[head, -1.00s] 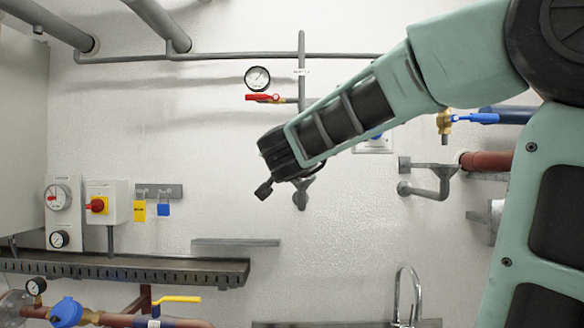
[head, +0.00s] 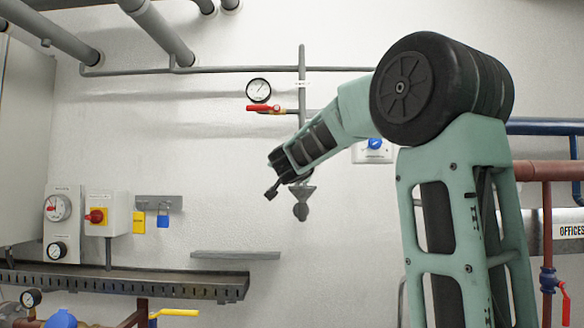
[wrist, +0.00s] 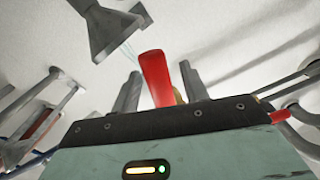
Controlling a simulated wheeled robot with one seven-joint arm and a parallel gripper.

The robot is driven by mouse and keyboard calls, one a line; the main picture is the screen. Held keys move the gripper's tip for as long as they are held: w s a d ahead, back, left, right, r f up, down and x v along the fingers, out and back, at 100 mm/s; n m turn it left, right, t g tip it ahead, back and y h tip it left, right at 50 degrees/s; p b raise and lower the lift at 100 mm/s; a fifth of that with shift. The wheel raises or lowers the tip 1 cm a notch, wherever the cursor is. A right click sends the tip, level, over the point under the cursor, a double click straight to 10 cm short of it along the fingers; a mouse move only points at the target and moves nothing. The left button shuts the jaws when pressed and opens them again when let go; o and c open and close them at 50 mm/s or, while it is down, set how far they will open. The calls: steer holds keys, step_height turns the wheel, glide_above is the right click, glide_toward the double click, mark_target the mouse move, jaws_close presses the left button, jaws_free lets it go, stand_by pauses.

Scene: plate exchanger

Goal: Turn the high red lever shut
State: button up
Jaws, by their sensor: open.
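The high red lever (head: 264,108) lies level on a small brass valve, on a branch of the grey upright pipe, just below a round gauge (head: 258,90). In the wrist view the red lever (wrist: 156,78) shows large and close, in line with the gap between the two grey fingers. My gripper (wrist: 160,82) is open. I cannot tell whether either finger touches the lever.
A grey funnel (head: 301,195) hangs beside the end of my arm and shows close in the wrist view (wrist: 105,30). A white box with a blue knob (head: 374,145) is on the wall at right. A ledge (head: 235,255) sits lower down. Wall left of the lever is clear.

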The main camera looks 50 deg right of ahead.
steer(key=shift+x, duration=0.85)
jaws_close()
steer(key=w+a+r+m+p, duration=0.3)
steer(key=r+m, duration=0.4)
steer(key=m, duration=0.6)
steer(key=shift+w+a+r+m, duration=0.15)
steer(key=shift+w+r+m, duration=0.15)
steer(key=shift+w+r, duration=0.1)
